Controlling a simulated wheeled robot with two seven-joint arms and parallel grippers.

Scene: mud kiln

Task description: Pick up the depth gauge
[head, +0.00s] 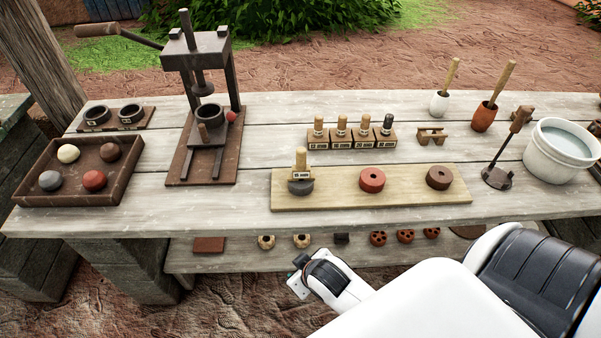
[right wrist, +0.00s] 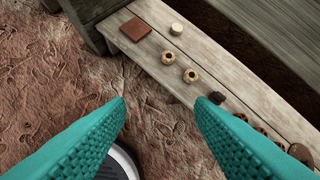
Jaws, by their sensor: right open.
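A wooden-handled gauge with a small label (head: 300,160) stands upright at the dark grey disc (head: 300,187) on the left of the pale board. Several similar handled pieces stand in labelled wooden blocks (head: 352,142) behind the board; one has a dark handle (head: 388,124). I cannot tell for sure which is the depth gauge. My right arm reaches in at the lower right of the head view, in front of the table. My right gripper (right wrist: 163,100) shows teal fingers wide apart and empty, above the ground and lower shelf. My left gripper is out of view.
A press (head: 205,95) and ball tray (head: 80,190) stand left. A white bucket (head: 545,160) stands right. The lower shelf (right wrist: 245,115) holds small pieces.

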